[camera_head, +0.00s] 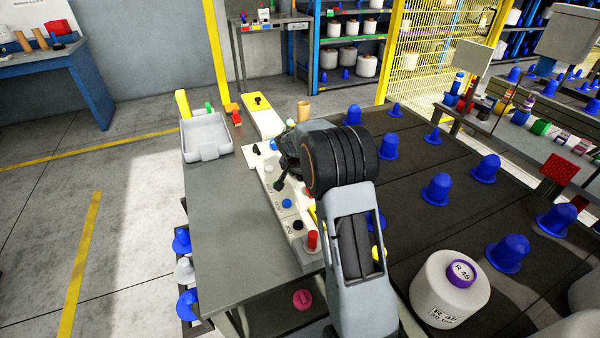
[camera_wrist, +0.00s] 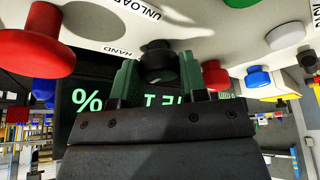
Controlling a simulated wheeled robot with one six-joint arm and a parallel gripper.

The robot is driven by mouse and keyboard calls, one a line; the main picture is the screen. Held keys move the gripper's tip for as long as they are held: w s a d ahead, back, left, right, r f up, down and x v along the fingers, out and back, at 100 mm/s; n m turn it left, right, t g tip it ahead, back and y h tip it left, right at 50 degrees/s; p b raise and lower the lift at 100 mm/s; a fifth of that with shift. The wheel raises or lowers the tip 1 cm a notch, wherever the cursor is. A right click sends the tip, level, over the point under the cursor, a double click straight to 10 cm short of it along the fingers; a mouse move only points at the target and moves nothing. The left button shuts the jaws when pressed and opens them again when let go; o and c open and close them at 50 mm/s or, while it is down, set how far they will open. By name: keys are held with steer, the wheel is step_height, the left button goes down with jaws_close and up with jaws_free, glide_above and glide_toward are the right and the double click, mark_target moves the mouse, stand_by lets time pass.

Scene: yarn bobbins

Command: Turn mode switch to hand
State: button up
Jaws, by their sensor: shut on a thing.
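The mode switch looks to be the round black knob (camera_wrist: 158,57) on the pale panel in the wrist view. The printed words HAND and UNLOAD lie on the panel left of and above it. My gripper (camera_wrist: 158,76) has its two dark green fingers on either side of the knob and is shut on it. Which mark the knob points at cannot be told. In the head view my gripper (camera_head: 284,170) is over the control panel (camera_head: 273,195), and my arm hides part of the panel and the switch.
In the wrist view a large red button (camera_wrist: 36,44) stands at left, and a blue button (camera_wrist: 258,77) and grey button (camera_wrist: 286,35) at right. A dark screen (camera_wrist: 85,98) shows green text. A grey tray (camera_head: 206,138) and blue cones (camera_head: 437,190) flank the panel in the head view.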

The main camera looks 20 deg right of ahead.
steer(key=shift+f+m+h+b, duration=0.2)
steer(key=shift+m+h+b, duration=0.1)
steer(key=shift+m+b, duration=0.75)
steer(key=shift+w+a+m+g+b, duration=0.1)
steer(key=shift+m+g+b, duration=0.4)
steer(key=shift+m+b, duration=0.25)
steer(key=m+g, duration=0.1)
steer(key=m, duration=0.1)
steer(key=m+g+b, duration=0.1)
steer(key=m, duration=0.2)
steer(key=shift+w+r+h, duration=0.1)
steer(key=shift+r+h, duration=0.1)
steer(key=shift+h, duration=0.1)
steer(key=o, duration=0.9)
steer(key=p+v, duration=0.2)
steer(key=v, duration=1.2)
steer(key=shift+w+f, duration=0.1)
